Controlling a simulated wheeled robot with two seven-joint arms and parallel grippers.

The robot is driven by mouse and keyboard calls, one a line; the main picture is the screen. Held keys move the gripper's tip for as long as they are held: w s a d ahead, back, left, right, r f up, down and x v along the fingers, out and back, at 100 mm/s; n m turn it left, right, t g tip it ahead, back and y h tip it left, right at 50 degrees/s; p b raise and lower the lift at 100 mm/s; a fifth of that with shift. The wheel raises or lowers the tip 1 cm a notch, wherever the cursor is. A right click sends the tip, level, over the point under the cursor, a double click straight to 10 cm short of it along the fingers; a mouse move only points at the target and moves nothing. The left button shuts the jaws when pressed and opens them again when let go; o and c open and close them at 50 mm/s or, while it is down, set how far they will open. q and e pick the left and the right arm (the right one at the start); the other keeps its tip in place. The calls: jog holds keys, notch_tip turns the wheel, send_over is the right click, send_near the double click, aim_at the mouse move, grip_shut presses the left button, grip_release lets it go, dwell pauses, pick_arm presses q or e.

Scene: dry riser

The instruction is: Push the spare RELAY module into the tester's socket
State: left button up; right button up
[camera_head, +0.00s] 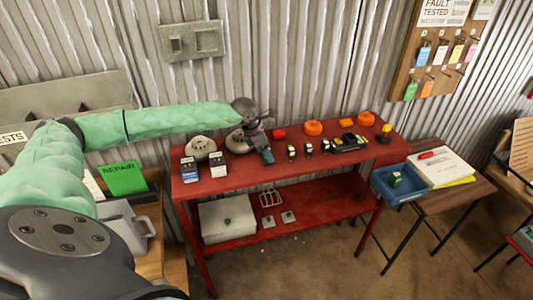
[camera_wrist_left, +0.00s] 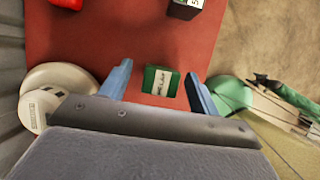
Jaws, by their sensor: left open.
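My left gripper (camera_head: 267,155) is over the red bench, its blue fingers pointing down. In the head view the gripper hides this module. Another green module (camera_head: 395,179) is in the blue tray (camera_head: 378,186) at right. A dark device with a yellow strip (camera_head: 349,143) is at the bench's right; I cannot tell whether it is the tester, and no socket is clear. My right gripper is not in view.
Several small dark modules (camera_head: 308,149) stand right of the gripper. White round detectors (camera_head: 201,147) and two labelled boxes (camera_head: 189,169) are to its left. Orange and red items (camera_head: 313,128) lie along the back. The bench's front middle (camera_head: 290,172) is clear.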

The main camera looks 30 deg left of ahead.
pick_arm(q)
jog(key=shift+d+f, duration=0.1)
jog(key=shift+f, duration=0.05)
jog(key=shift+c, duration=0.4)
jog(key=c, duration=1)
